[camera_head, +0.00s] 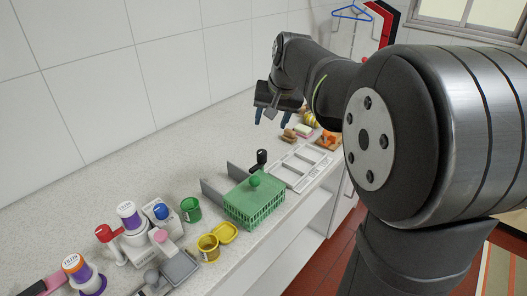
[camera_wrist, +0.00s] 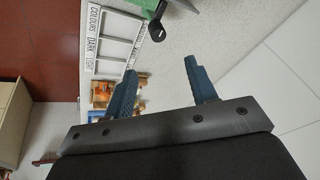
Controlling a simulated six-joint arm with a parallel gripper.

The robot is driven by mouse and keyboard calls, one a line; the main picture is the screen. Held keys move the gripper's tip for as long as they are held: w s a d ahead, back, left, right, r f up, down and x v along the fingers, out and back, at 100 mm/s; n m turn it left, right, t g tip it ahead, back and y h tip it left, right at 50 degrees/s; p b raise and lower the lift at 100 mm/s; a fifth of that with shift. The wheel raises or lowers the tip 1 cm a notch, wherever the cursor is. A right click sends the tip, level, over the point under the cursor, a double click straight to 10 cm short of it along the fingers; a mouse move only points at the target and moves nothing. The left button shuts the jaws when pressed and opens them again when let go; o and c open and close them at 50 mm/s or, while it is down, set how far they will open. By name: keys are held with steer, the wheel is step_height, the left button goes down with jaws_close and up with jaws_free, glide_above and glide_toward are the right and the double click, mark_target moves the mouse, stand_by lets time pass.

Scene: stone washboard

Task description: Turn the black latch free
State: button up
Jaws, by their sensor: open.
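The black latch (camera_head: 262,157) stands up behind a green basket (camera_head: 254,203) with a green ball-shaped knob on top. In the wrist view the latch (camera_wrist: 157,30) shows at the top centre, a dark handle with a rounded end, beside the green basket (camera_wrist: 188,4). My gripper (camera_head: 270,119) is above the counter, higher than the latch and apart from it. Its two blue fingers (camera_wrist: 163,78) are spread with nothing between them. How the latch is fastened cannot be made out.
A white sorting tray (camera_head: 300,167) with labels lies right of the basket. Grey panels (camera_head: 228,183) stand behind the basket. Bottles, a green cup (camera_head: 190,209) and a yellow cup (camera_head: 208,247) stand to the left. Wooden items (camera_head: 297,131) lie near the far end. The counter along the wall is clear.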

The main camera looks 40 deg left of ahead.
mark_target(262, 152)
steer(key=w+a+f+n, duration=0.1)
steer(key=a+f+n, duration=0.1)
steer(key=f, duration=0.3)
steer(key=w+a+f+n, duration=0.1)
steer(key=a+f+n, duration=0.1)
steer(key=f, duration=0.4)
steer(key=w+a+f+n, duration=0.1)
steer(key=a+f+n, duration=0.1)
steer(key=f, duration=0.3)
steer(key=shift+w+a+f+n+g, duration=0.15)
steer(key=shift+w+a+n+g, duration=0.15)
steer(key=shift+n, duration=0.5)
steer(key=shift+c, duration=0.2)
steer(key=c, duration=0.9)
